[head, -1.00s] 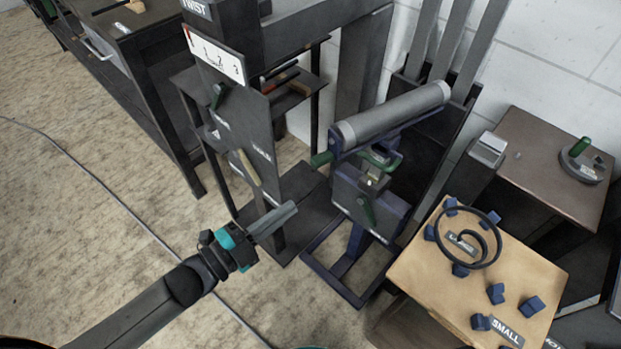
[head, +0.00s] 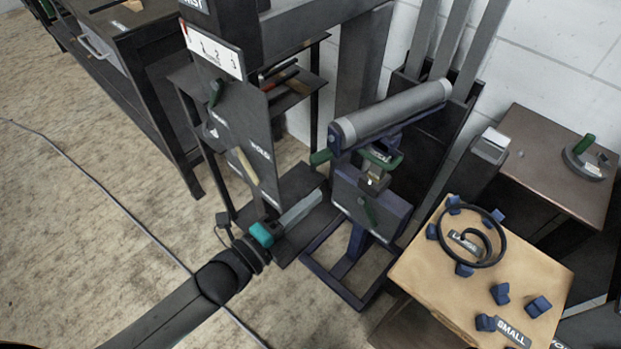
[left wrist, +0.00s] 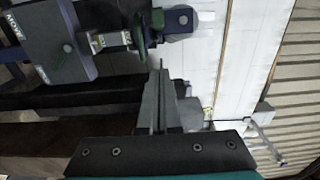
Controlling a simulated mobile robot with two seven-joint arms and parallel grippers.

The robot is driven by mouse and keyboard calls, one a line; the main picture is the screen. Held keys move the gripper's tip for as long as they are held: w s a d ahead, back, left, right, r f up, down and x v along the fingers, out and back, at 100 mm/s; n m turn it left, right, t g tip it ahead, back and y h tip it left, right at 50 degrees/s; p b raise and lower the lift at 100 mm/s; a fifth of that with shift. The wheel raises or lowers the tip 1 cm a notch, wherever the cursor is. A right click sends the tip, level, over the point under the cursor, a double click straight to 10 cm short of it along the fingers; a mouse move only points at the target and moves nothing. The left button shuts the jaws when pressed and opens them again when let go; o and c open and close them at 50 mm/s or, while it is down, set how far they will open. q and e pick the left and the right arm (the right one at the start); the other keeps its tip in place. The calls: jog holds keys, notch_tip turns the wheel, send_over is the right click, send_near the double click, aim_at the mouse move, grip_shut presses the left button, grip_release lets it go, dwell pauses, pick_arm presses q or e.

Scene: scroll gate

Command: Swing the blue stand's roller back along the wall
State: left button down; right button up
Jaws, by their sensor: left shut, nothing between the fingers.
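The blue stand (head: 346,266) stands on the floor at the middle of the head view. Its grey roller (head: 394,112) lies along its top, slanting up to the right toward the wall. My left gripper (head: 316,199) is shut and empty, just left of the stand's grey box (head: 370,204) and lower than the roller. In the left wrist view the gripper (left wrist: 160,75) points toward a green handle (left wrist: 152,25) and a dark box. My right gripper is not in view.
A dark machine with a lever panel (head: 229,125) stands left of the stand. A wooden table (head: 415,272) with blue blocks and a black ring stands at the right. Tall grey slats and the white wall are behind. A cable crosses the open floor at left.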

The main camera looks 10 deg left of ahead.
pick_arm(q)
jog(key=shift+w+a+b, duration=0.15)
jog(key=shift+w+b, duration=0.3)
jog(key=shift+w, duration=1)
jog(key=shift+w+a+b, duration=0.1)
jog(key=shift+w+b, duration=0.3)
jog(key=shift+w, duration=1.05)
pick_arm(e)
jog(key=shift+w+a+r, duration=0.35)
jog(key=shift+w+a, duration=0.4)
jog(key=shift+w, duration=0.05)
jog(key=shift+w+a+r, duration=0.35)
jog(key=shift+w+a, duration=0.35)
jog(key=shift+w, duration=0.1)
pick_arm(q)
jog(key=shift+a, duration=0.15)
